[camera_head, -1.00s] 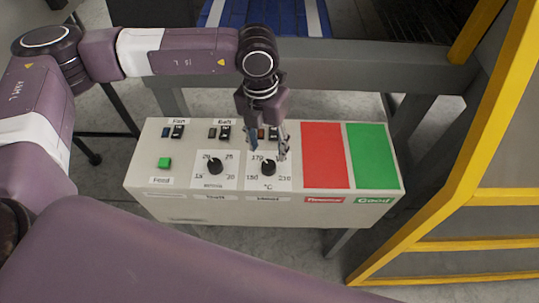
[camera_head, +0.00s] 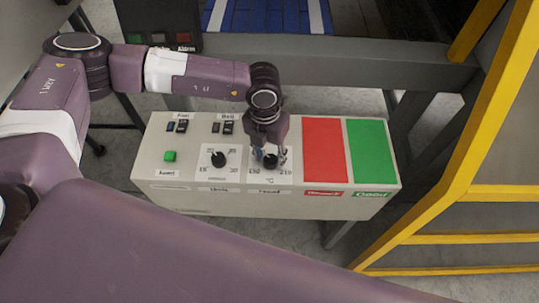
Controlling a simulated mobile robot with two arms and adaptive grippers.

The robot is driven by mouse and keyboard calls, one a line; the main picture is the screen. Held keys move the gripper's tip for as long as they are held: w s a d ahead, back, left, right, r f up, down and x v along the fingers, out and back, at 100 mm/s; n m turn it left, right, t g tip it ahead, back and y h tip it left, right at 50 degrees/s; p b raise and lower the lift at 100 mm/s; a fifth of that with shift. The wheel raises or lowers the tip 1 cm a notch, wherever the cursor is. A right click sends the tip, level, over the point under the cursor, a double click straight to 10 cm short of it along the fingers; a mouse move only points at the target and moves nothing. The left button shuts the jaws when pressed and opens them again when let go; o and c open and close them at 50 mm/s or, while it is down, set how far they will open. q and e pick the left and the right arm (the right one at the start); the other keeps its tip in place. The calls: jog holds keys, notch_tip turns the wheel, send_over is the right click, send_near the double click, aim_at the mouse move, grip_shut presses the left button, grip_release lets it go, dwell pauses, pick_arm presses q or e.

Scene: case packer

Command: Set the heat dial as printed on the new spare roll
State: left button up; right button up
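The heat dial (camera_head: 270,162) is a black knob on a white scale marked in °C, on the sloped top of a pale control box (camera_head: 160,199). The readable scale figures are 150 at the lower left and 210 at the lower right. My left gripper (camera_head: 270,157) points down at this knob from above, with one finger on each side. The fingers are apart; I cannot tell whether they touch the knob. The gripper hides the top of the scale and the knob's pointer. The spare roll and my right gripper are not in view.
A second black dial (camera_head: 219,159) sits just left, with switches above and a green button (camera_head: 170,156) further left. A red panel (camera_head: 323,150) and a green panel (camera_head: 370,150) lie to the right. A yellow guard frame (camera_head: 480,130) stands at the far right.

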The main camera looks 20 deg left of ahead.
aim_at(270, 156)
pick_arm(q)
jog(key=c, duration=0.8)
jog(key=shift+f+m+b, duration=0.15)
jog(key=shift+m+b, duration=0.25)
jog(key=shift+b, duration=0.35)
jog(key=m+b, duration=0.6)
jog(key=b, duration=0.2)
jog(key=m+b, duration=0.5)
jog(key=b, duration=0.2)
jog(key=shift+w+f+m+g+b, duration=0.1)
jog(key=shift+w+m+g+b, duration=0.1)
jog(key=shift+m+g+b, duration=0.15)
jog(key=shift+r+m+y+b, duration=0.15)
jog(key=shift+m+b, duration=0.65)
jog(key=shift+m, duration=0.05)
jog(key=shift+r+m+y+b, duration=0.15)
jog(key=shift+m+b, duration=0.65)
jog(key=o, duration=1.1)
jog(key=r, duration=1.2)
jog(key=shift+w, duration=0.3)
